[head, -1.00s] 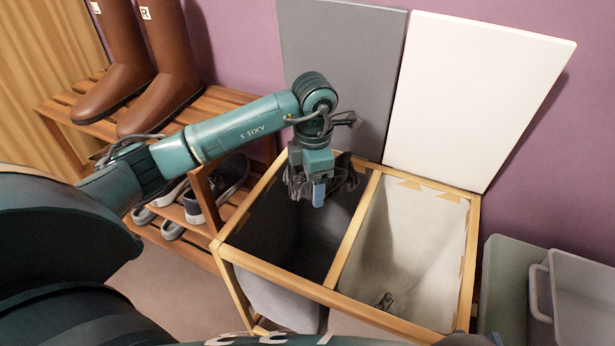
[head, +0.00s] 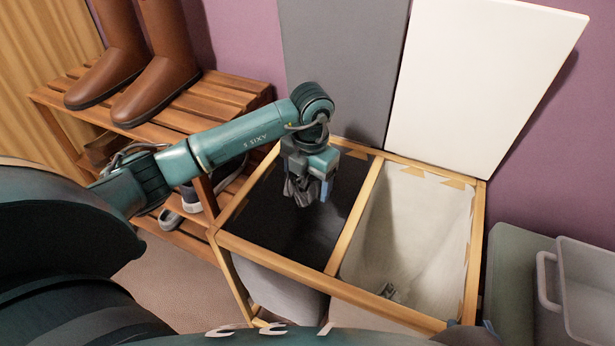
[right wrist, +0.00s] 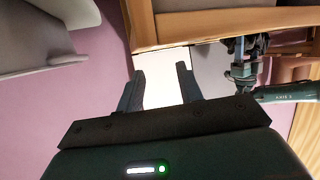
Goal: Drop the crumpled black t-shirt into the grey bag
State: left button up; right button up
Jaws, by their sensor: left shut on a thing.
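My left gripper (head: 318,172) is shut on the crumpled black t-shirt (head: 300,190), which hangs as a small dark bundle from the fingers. Both are over the left compartment of the wooden-framed hamper, above the open mouth of the grey bag (head: 282,290). The bag's inside looks very dark, and its bottom cannot be made out. My left arm also shows in the right wrist view (right wrist: 243,72). My right gripper (right wrist: 158,85) is open with nothing between its fingers.
A white bag (head: 405,225) fills the hamper's right compartment, with a small dark item (head: 388,291) low inside. Grey (head: 340,70) and white (head: 480,75) lids stand raised behind. A shoe rack (head: 200,105) with brown boots is left; grey bins (head: 580,285) stand right.

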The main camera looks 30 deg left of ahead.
pick_arm(q)
jog(key=shift+f+b, duration=0.35)
jog(key=shift+f, duration=0.45)
pick_arm(e)
jog(key=shift+w+a+n+t, duration=0.1)
jog(key=shift+w+n+t, duration=0.2)
jog(key=shift+t, duration=0.2)
pick_arm(q)
jog(key=o, duration=1.1)
jog(key=shift+r, duration=0.15)
jog(key=r+p, duration=0.1)
jog(key=r, duration=0.3)
jog(key=r+p, duration=0.1)
jog(key=r, duration=0.3)
jog(key=r+p, duration=0.1)
jog(key=r, duration=0.4)
jog(key=shift+d, duration=0.3)
pick_arm(e)
jog(key=shift+s+d+r+m+g, duration=0.15)
jog(key=shift+s+d+r+m, duration=0.1)
jog(key=shift+r, duration=0.15)
jog(key=shift+s+d+r+m+g, duration=0.15)
jog(key=shift+s+r+m, duration=0.1)
jog(key=shift+r, duration=0.15)
jog(key=shift+w, duration=0.1)
pick_arm(q)
jog(key=shift+s, duration=0.1)
